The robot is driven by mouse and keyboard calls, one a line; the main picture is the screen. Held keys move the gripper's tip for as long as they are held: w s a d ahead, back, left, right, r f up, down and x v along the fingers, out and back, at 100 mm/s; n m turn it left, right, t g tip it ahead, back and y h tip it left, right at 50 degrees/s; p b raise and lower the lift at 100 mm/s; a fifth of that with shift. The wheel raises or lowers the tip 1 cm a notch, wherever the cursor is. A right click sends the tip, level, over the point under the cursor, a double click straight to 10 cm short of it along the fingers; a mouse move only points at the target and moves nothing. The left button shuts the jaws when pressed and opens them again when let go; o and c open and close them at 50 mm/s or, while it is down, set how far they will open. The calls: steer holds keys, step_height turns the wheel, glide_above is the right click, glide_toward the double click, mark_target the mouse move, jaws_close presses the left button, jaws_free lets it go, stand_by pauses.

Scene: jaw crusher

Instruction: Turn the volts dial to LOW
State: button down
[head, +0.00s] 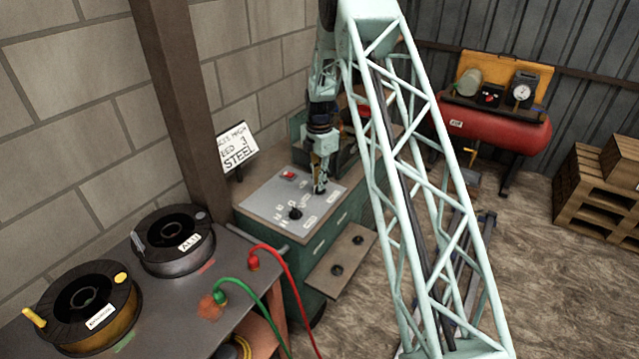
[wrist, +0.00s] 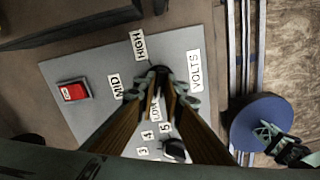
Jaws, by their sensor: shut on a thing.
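The volts dial (wrist: 161,71) is a small dark knob on a grey control panel (wrist: 197,41), mostly hidden between my fingertips. The VOLTS label (wrist: 195,71) is to its right. The HIGH label (wrist: 139,45) and MILD label (wrist: 116,87) are up-left and left, and the LOW label (wrist: 156,109) is below, partly behind a finger. I cannot tell where the dial points. My gripper (wrist: 162,84) is shut on the dial from above. In the head view my gripper (head: 320,189) reaches down to the panel (head: 268,201), covering the dial.
A second black dial (head: 295,213) with number labels is close to my gripper. A red switch (head: 289,175) sits at the panel's back. A sign (head: 235,147) behind reads partly "HIGH", "3", "STEEL". A red compressor (head: 495,127) is at right.

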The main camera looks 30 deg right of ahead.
stand_by(0.3)
steer(key=c, duration=2.7)
jaws_free()
steer(key=shift+r, duration=0.1)
steer(key=shift+r, duration=5.95)
